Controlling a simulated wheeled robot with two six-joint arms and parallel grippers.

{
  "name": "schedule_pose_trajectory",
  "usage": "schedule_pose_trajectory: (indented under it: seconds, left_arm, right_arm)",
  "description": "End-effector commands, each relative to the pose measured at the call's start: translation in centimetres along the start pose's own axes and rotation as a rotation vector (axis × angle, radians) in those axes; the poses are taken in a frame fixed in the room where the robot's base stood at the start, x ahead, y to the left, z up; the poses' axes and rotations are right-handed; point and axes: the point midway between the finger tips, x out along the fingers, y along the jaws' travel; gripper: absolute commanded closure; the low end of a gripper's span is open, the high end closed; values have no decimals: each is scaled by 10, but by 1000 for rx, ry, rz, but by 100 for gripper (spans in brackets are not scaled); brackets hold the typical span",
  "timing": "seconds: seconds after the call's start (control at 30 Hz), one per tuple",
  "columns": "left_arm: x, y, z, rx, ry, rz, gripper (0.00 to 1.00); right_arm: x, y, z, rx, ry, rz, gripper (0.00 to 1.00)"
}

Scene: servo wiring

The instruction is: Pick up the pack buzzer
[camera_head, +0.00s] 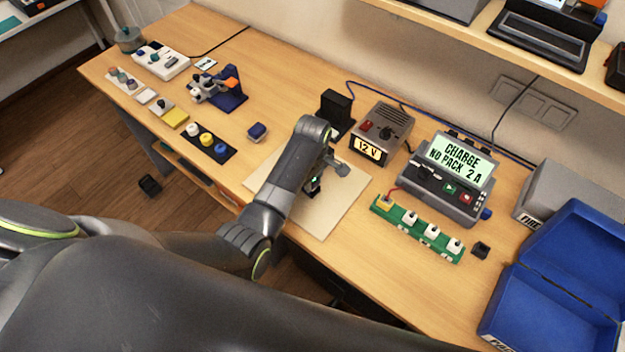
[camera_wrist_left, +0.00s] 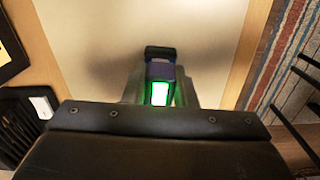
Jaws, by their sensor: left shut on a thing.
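My left gripper (camera_head: 316,182) is over the pale board in the middle of the bench. In the left wrist view its fingers (camera_wrist_left: 160,88) are shut on a small dark blue-black block with a bright green-lit face, which I take to be the pack buzzer (camera_wrist_left: 160,70). In the head view the block shows only as a small dark shape with a green glint (camera_head: 313,187), largely hidden by my arm. I cannot tell whether it touches the board. My right gripper is not in view.
The pale board (camera_head: 345,208) lies under the gripper. A 12 V supply (camera_head: 380,131) and a charger reading "CHARGE NO PACK 2 A" (camera_head: 447,178) stand behind and right. A green strip (camera_head: 417,228), a small black block (camera_head: 481,250) and an open blue case (camera_head: 550,308) lie right.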

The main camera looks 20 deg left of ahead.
Motion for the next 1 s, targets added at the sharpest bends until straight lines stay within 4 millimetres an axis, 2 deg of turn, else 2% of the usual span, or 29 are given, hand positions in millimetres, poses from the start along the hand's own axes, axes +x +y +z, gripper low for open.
schedule_pose_trajectory:
  seconds: [0.17,0.27,0.67,0.73,0.83,1.0]
  left_arm:
    - [0,-1,0,0,0,-2,97]
    - [-7,0,0,0,0,1,97]
    - [-73,0,0,0,1,3,97]
    - [-88,0,0,0,1,0,97]
    - [-97,0,0,0,0,0,97]
    - [-100,-1,0,-1,-1,-2,97]
  right_arm:
    - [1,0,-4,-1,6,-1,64]
    - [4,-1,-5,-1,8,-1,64]
    - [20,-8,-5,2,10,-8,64]
    - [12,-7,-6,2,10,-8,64]
    - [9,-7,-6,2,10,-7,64]
    - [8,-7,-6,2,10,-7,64]
